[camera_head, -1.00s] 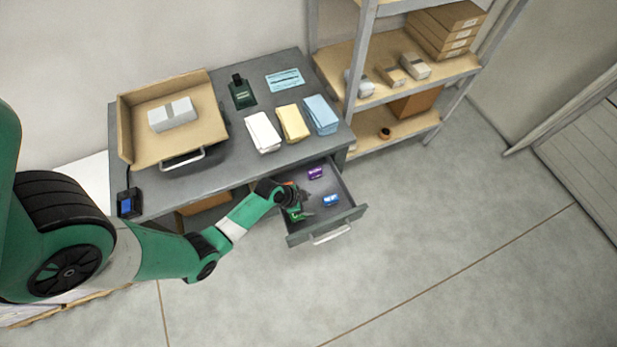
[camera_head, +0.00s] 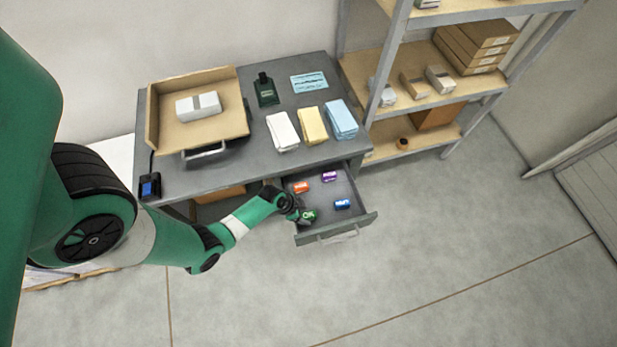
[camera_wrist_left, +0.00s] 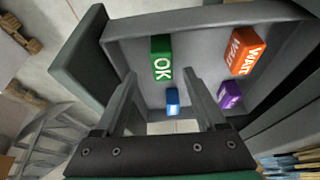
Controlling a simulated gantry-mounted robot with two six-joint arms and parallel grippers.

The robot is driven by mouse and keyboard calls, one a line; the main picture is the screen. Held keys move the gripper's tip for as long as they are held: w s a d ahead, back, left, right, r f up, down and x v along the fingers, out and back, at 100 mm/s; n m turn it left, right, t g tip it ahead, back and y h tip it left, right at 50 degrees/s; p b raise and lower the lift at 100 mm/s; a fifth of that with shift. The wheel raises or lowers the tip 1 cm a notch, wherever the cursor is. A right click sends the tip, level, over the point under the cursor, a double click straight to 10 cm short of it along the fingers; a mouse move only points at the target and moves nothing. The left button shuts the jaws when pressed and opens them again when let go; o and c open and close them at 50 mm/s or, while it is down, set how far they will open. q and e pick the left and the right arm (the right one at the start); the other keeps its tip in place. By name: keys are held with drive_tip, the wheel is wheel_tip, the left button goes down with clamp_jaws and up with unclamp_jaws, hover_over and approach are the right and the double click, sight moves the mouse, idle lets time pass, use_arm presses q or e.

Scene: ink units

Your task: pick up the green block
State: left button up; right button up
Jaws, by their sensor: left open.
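The green block (camera_head: 309,215), marked OK, lies in the open drawer (camera_head: 366,219) at its front left corner. In the left wrist view the green block (camera_wrist_left: 161,58) shows just beyond the gap between the fingers. My left gripper (camera_head: 299,211) is low at the drawer's left side, close beside the green block and partly in front of it. In the left wrist view the left gripper (camera_wrist_left: 163,80) has its two fingers spread, with nothing held between them. My right gripper is not in view.
The drawer also holds an orange block (camera_head: 301,187), a purple block (camera_head: 329,176) and a blue block (camera_head: 342,204). The desk (camera_head: 230,178) above carries a cardboard tray (camera_head: 243,118), a dark green bottle (camera_head: 266,92) and paper stacks. A shelf unit (camera_head: 388,60) stands to the right.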

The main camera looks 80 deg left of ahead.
sight(308, 215)
use_arm(q)
drive_tip(key=b+x, duration=0.3)
drive_tip(key=x, duration=0.2)
drive_tip(key=shift+a+f, duration=0.1)
drive_tip(key=shift+a, duration=0.05)
clamp_jaws()
